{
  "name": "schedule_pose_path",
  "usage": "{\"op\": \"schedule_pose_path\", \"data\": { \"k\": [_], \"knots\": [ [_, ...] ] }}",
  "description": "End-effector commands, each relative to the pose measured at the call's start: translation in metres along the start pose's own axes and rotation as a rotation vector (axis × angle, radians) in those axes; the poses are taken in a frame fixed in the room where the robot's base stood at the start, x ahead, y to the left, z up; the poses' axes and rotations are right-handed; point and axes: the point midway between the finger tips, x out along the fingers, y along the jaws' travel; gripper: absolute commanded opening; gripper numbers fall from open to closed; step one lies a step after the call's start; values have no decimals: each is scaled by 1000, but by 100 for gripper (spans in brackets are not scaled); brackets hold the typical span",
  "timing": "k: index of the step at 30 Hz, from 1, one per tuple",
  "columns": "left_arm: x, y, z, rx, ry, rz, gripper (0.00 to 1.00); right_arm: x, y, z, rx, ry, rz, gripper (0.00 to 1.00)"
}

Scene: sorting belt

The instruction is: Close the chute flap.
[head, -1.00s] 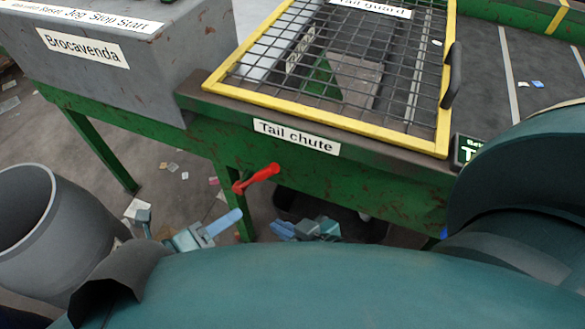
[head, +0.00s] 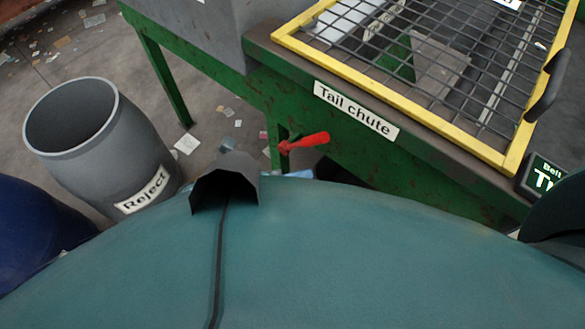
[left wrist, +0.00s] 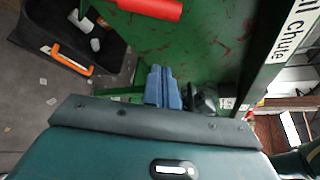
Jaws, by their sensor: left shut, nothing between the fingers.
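The chute's green side bears the sign "Tail chute" (head: 356,110). A red handle (head: 305,142) sticks out below the sign; it also shows at the top of the left wrist view (left wrist: 150,7). I cannot make out the flap itself or how far it stands open. My left gripper (left wrist: 163,72) has its blue fingers together with nothing between them, below the red handle and apart from it in the left wrist view. In the head view only a pale blue bit of it shows just under the handle; my own body hides the rest. My right gripper does not show.
A yellow-framed wire guard (head: 400,92) with a black handle (head: 547,87) covers the belt. A grey "Reject" bin (head: 105,140) stands at the left, beside a dark blue rounded thing (head: 35,235). A black bin with an orange handle (left wrist: 70,62) shows in the left wrist view. Scraps litter the floor.

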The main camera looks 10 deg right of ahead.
Motion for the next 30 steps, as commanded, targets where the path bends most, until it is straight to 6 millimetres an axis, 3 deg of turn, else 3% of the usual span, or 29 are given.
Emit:
{"op": "schedule_pose_path", "data": {
  "k": [6,10,12,18,30],
  "knots": [
    [50,0,0,0,1,-3,0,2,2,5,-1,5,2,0],
    [72,0,2,2,-2,-1,0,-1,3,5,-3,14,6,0],
    [64,0,17,5,-3,1,0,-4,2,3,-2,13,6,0],
    [57,0,34,2,-1,1,0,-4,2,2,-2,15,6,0],
    [55,0,38,0,0,0,0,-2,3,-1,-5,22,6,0]
  ]
}}
